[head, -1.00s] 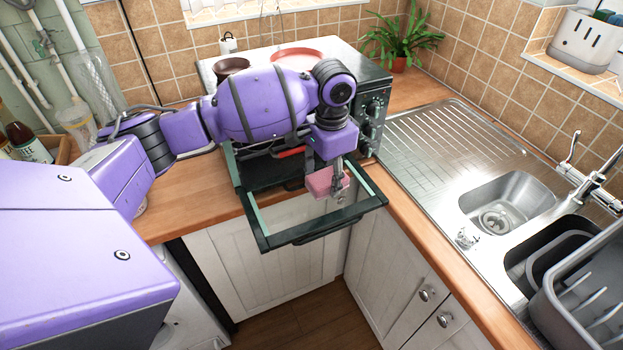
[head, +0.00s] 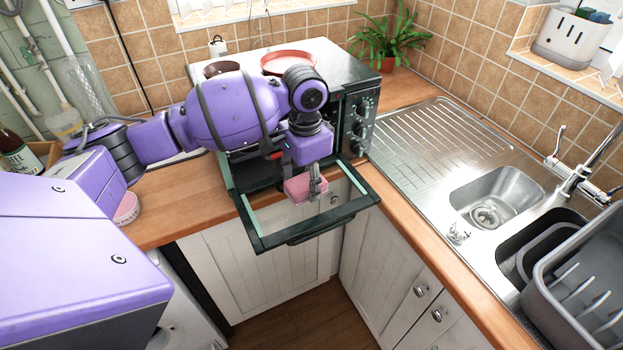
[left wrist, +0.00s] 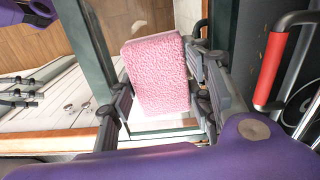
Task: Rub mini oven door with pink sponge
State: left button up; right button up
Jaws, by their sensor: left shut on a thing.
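The mini oven (head: 350,110) stands on the counter with its door (head: 262,240) folded down and open, the glass framed in dark green. My left gripper (head: 314,190) is shut on the pink sponge (head: 298,190) over the door's glass. The left wrist view shows the sponge (left wrist: 157,75) between the two fingers (left wrist: 160,100), with the door frame (left wrist: 88,50) beside it. Whether the sponge touches the glass I cannot tell. My left arm hides much of the oven's front and inside. My right gripper is not in view.
A red plate (head: 288,62) and a dark bowl (head: 222,68) sit on the oven. A potted plant (head: 388,45) stands behind it. The steel sink (head: 495,195) and a grey dish rack (head: 590,270) are at right. A red-handled bar (left wrist: 272,70) shows close to the gripper.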

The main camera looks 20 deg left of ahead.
aim_at(287, 200)
pick_arm(q)
jog(key=shift+s+a+f, duration=0.15)
jog(key=shift+s+a, duration=0.65)
jog(key=shift+s, duration=0.2)
jog(key=shift+s+a+f, duration=0.1)
jog(key=shift+s+a, duration=0.65)
jog(key=shift+s, duration=0.2)
jog(key=shift+s+a, duration=0.95)
jog(key=shift+s, duration=0.15)
jog(key=shift+r, duration=0.2)
jog(key=shift+r, duration=0.3)
notch_tip(287, 200, up, 4)
jog(key=shift+w+r, duration=0.15)
jog(key=shift+r, duration=0.6)
